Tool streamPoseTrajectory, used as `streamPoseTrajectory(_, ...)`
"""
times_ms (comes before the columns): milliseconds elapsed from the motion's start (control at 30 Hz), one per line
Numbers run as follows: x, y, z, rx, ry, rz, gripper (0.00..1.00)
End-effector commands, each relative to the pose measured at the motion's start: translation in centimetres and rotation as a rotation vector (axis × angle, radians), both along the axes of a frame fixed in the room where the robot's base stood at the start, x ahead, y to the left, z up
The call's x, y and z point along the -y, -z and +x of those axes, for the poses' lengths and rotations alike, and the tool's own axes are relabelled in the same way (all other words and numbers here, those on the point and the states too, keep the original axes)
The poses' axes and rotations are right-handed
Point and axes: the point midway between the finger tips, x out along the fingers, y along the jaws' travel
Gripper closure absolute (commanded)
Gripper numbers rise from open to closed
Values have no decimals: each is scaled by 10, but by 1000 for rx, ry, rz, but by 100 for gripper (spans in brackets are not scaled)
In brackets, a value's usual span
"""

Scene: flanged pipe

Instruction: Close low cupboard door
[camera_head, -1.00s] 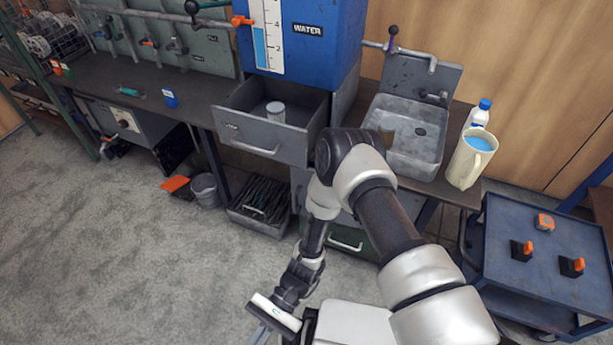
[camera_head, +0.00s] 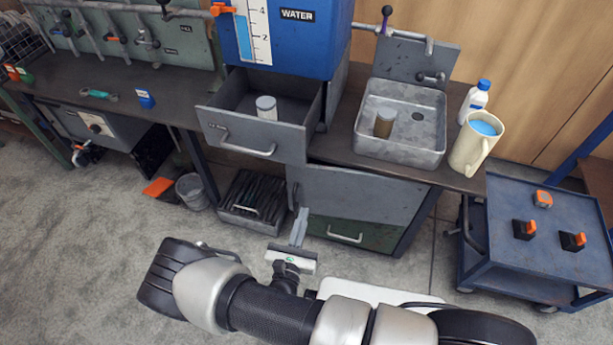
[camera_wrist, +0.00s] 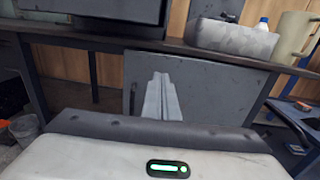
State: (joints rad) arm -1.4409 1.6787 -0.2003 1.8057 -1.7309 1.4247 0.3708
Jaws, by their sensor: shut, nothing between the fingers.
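The low cupboard door (camera_head: 365,190) is a flat grey panel under the sink end of the bench, with an upright handle (camera_head: 294,196) at its left edge. I cannot tell for sure whether it is fully closed or slightly ajar. My gripper (camera_head: 303,211) is shut and empty, its fingers pointing at the lower left part of the door. In the wrist view the shut fingers (camera_wrist: 161,78) stand in front of the door (camera_wrist: 215,90), just right of its handle (camera_wrist: 132,98). Contact with the door cannot be made out.
A grey drawer (camera_head: 255,130) above and left hangs open with a can inside. A green drawer (camera_head: 350,233) sits below the door. A bin of dark items (camera_head: 250,215) stands at left, a blue cart (camera_head: 530,240) at right.

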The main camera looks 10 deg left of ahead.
Motion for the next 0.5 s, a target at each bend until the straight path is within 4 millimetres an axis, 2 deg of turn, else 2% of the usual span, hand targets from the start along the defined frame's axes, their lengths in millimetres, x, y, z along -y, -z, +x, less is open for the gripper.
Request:
streamPoseTrajectory(33, -10, 1, -1, -2, -41, -2, 100)
streamPoseTrajectory(100, -17, 2, 1, -4, -68, -2, 100)
streamPoseTrajectory(233, -18, 3, 14, -5, -68, -1, 100)
streamPoseTrajectory(500, -20, 4, 70, -5, -65, -2, 100)
